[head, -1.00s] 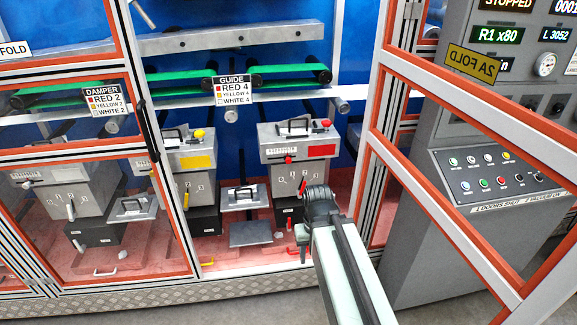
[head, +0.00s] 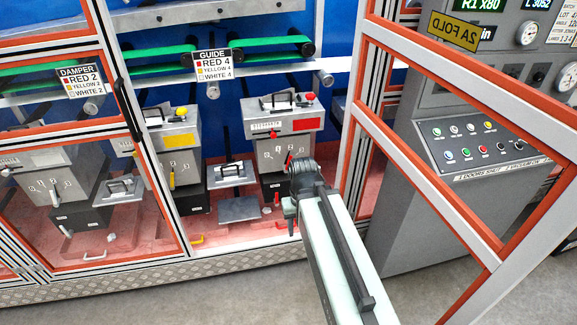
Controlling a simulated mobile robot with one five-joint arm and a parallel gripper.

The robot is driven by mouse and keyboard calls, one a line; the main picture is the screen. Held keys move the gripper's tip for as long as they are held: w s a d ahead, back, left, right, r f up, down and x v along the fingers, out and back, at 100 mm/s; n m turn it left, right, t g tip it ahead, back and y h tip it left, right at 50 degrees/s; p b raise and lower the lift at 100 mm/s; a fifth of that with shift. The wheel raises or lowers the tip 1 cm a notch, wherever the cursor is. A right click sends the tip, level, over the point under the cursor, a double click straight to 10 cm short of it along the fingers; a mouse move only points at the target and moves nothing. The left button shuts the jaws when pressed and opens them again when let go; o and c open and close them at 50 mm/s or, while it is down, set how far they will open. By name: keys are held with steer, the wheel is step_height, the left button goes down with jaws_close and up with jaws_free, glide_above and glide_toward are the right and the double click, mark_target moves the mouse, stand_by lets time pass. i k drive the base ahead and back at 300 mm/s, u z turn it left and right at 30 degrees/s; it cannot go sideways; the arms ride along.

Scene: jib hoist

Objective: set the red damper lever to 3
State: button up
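The red-marked unit (head: 283,113) stands behind the open door frame, a grey box with a red label plate. A red lever (head: 288,158) shows on its numbered front face, beside the end of my arm. The number it points to is too small to read. A red knob (head: 273,135) sits higher on the same box. My gripper (head: 290,208) is at the end of my arm, in front of the unit's lower right side. Its fingers are mostly hidden and too small to tell open from shut. The damper sign (head: 80,79) reads RED 2, YELLOW 2, WHITE 2.
The guide sign (head: 212,65) reads RED 4. The yellow-marked unit (head: 178,140) stands to the left, with a white-levered unit (head: 55,165) behind the closed door panel. The open door (head: 455,165) and grey control console (head: 475,148) are on the right.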

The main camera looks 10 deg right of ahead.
mark_target(285, 166)
steer(key=k, duration=1.25)
steer(key=u, duration=0.25)
steer(key=i, duration=0.4)
steer(key=u, duration=0.85)
steer(key=i, duration=1.35)
steer(key=z, duration=0.3)
